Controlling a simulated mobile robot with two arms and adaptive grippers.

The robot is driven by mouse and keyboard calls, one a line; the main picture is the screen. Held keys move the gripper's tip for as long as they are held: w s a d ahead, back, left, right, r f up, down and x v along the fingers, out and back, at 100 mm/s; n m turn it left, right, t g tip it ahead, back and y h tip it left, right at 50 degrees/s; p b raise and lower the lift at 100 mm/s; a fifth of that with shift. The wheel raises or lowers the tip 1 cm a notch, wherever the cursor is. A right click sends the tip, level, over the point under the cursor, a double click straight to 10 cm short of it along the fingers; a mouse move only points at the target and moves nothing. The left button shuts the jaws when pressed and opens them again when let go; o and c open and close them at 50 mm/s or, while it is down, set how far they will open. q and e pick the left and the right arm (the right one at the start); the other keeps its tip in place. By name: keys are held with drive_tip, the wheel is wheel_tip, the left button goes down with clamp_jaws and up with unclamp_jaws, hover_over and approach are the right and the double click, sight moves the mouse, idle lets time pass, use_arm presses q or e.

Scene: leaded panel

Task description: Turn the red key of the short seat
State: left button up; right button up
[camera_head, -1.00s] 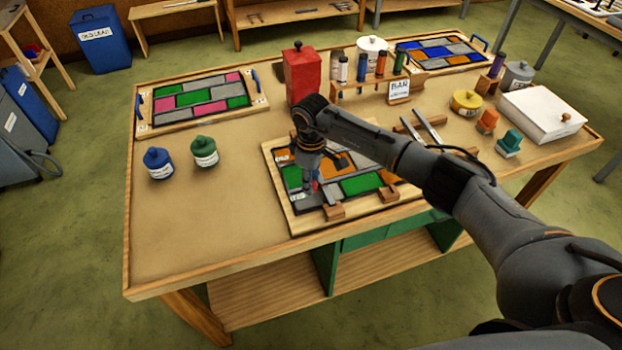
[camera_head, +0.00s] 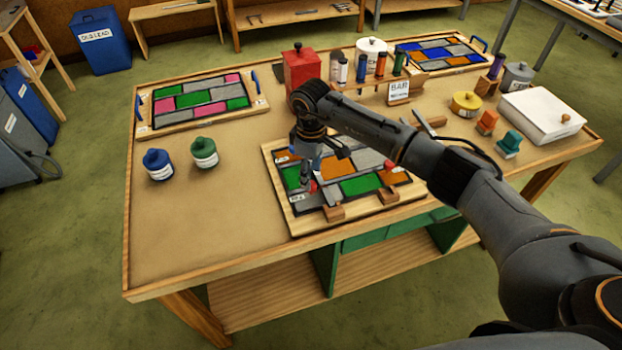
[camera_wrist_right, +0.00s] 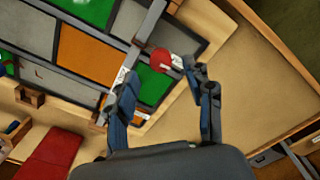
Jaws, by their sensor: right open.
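The leaded panel (camera_head: 362,186), with green, orange and grey panes, lies on a wooden board at the bench's front middle. A small red key (camera_head: 313,187) stands near its left end, beside a white label (camera_head: 297,198) whose writing I cannot read here. In the right wrist view the red key (camera_wrist_right: 160,59) shows just beyond and between my fingertips, apart from both. My right gripper (camera_head: 311,172) is open and empty above the panel's left part. A second red piece (camera_head: 389,165) shows at the panel's right. My left gripper is out of view.
Wooden blocks (camera_head: 334,212) stand along the panel's front edge. A red canister (camera_head: 300,68) and a rack of tubes (camera_head: 370,84) are behind. Blue (camera_head: 158,165) and green (camera_head: 204,153) jars stand left. The bench's front left is clear.

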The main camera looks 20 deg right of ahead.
wheel_tip(320, 180, up, 8)
drive_tip(key=shift+r, duration=0.2)
idle(0.4)
